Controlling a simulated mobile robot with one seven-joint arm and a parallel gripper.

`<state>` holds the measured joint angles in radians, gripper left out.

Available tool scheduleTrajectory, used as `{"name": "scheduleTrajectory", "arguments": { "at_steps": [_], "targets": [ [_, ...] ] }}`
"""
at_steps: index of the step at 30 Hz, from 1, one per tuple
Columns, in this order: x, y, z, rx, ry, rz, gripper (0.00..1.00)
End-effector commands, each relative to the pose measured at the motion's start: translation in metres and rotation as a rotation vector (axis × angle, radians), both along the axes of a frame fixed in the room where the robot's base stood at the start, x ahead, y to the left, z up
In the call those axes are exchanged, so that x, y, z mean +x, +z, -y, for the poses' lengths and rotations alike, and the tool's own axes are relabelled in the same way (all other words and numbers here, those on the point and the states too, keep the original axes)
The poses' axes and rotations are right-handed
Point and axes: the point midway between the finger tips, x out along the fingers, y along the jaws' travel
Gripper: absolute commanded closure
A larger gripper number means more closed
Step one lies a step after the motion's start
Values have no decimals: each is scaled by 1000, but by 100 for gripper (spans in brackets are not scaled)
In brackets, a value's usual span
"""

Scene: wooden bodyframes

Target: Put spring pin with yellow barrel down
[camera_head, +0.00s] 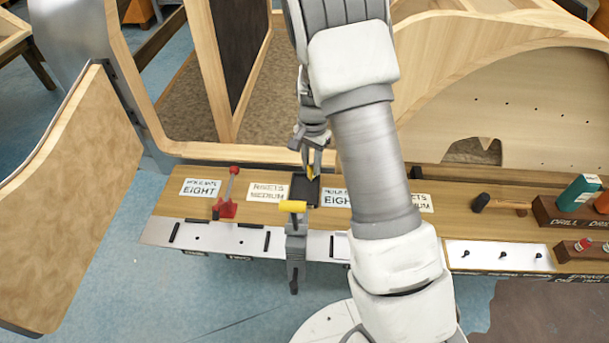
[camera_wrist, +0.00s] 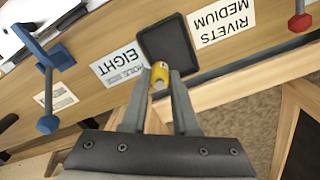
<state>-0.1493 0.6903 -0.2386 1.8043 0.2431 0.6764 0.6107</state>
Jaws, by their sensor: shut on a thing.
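My gripper (camera_head: 314,160) reaches down over the back of the bench, and its two fingers also show in the wrist view (camera_wrist: 163,85). It is shut on the spring pin with yellow barrel (camera_wrist: 160,74). In the head view the pin is a small yellow patch (camera_head: 310,172) between the fingertips. A dark square tray (camera_wrist: 165,40) lies on the bench beside the pin, its visible floor empty. In the head view the tray (camera_head: 305,190) sits between the lettered cards. I cannot tell how high the pin is above the bench.
Cards reading RIVETS MEDIUM (camera_head: 268,192) and EIGHT (camera_wrist: 122,66) flank the tray. A red tool (camera_head: 226,205) stands left; a blue tool (camera_wrist: 48,60) stands left in the wrist view. A grey piece with a yellow bar (camera_head: 293,206) shows before the tray. Wooden frames rise behind.

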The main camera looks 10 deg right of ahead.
Motion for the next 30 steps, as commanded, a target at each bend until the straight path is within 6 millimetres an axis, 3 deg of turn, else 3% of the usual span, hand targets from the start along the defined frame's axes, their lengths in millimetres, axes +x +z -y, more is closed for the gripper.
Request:
{"name": "scheduleTrajectory", "arguments": {
  "at_steps": [8, 15, 27, 28, 30],
  "targets": [
    [11, -16, -16, 0, 0, 0, 100],
    [10, -49, -15, 0, -1, -1, 100],
    [11, -56, -15, 0, 0, 1, 100],
    [11, -55, -15, 0, 0, 1, 68],
    [11, -54, -15, 0, 0, 1, 56]
  ]
}}
